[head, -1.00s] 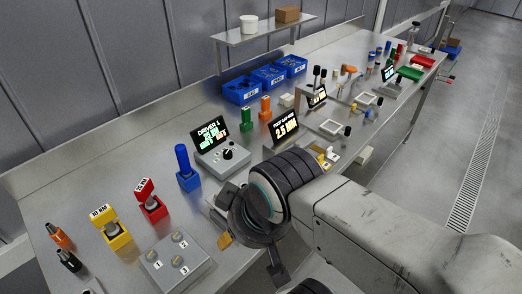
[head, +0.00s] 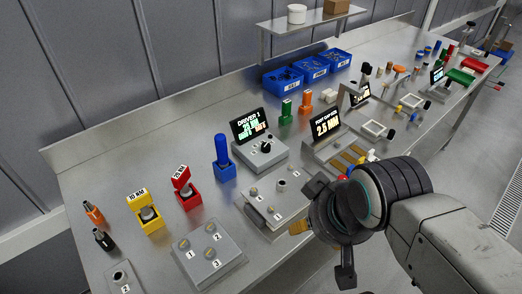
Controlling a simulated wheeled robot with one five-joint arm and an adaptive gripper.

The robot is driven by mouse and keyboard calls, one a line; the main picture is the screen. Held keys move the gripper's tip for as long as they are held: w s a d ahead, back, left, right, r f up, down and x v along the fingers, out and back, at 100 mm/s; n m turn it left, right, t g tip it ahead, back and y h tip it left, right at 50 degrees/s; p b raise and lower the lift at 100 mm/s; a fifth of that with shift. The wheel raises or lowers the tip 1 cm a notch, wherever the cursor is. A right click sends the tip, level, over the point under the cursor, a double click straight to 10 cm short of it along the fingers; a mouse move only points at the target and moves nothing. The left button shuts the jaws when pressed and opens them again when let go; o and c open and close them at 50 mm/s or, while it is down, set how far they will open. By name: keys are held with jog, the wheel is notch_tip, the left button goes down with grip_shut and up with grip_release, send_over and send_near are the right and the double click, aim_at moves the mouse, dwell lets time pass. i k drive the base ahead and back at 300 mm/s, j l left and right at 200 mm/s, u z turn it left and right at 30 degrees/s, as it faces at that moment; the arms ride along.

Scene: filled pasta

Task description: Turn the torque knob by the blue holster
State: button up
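The torque knob (head: 267,145) is a dark round knob with a light mark, on top of the grey driver box (head: 262,157). The blue holster (head: 224,172) stands just left of that box and holds an upright blue-handled driver (head: 221,149). A lit display (head: 250,125) reading "DRIVER 1" rises behind the knob; its smaller lines are hard to read. My gripper (head: 331,231) is at the lower right of the knob, clear of it, over the bench's front side. Its dark prongs stand spread apart, and I see nothing between them.
A grey block with a few sockets (head: 276,205) lies between the driver box and the bench front. Red (head: 187,195) and yellow (head: 147,217) holders and a numbered block (head: 208,252) stand left. A second display (head: 325,124) and blue bins (head: 283,80) stand beyond.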

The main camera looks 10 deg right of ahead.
aim_at(265, 146)
jog(key=i+l+u, duration=0.1)
jog(key=l+u, duration=0.75)
jog(key=i+l, duration=0.05)
